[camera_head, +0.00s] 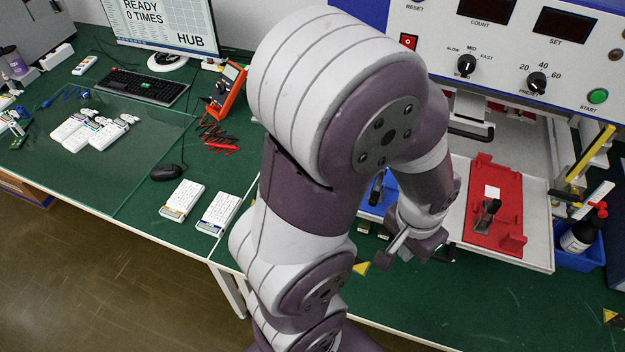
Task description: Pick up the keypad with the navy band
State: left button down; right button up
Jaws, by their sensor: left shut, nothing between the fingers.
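Two white keypads lie side by side on the green table at left centre. The right one (218,212) has a dark band at its lower end that looks navy; the other keypad (181,200) has a yellowish band. My left gripper (384,259) is shut and empty, pointing down over the table to the right of both keypads, well apart from them. My own arm stands between and hides part of the table. My right gripper is not in view.
Several white devices (72,128) lie on a glass sheet (150,152) at left. A mouse (166,173), keyboard (146,87) and orange meter (228,88) stand nearby. A red fixture (494,205) sits on the test machine's tray at right, beside a bottle (577,237) in a blue bin.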

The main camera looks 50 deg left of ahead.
aim_at(217, 216)
jog(key=u, duration=2.7)
jog(key=i+j, duration=0.5)
jog(key=i+j+z, duration=0.15)
jog(key=i+j, duration=0.3)
jog(key=j, duration=0.2)
jog(key=i+j+z, duration=0.1)
jog(key=z, duration=1.85)
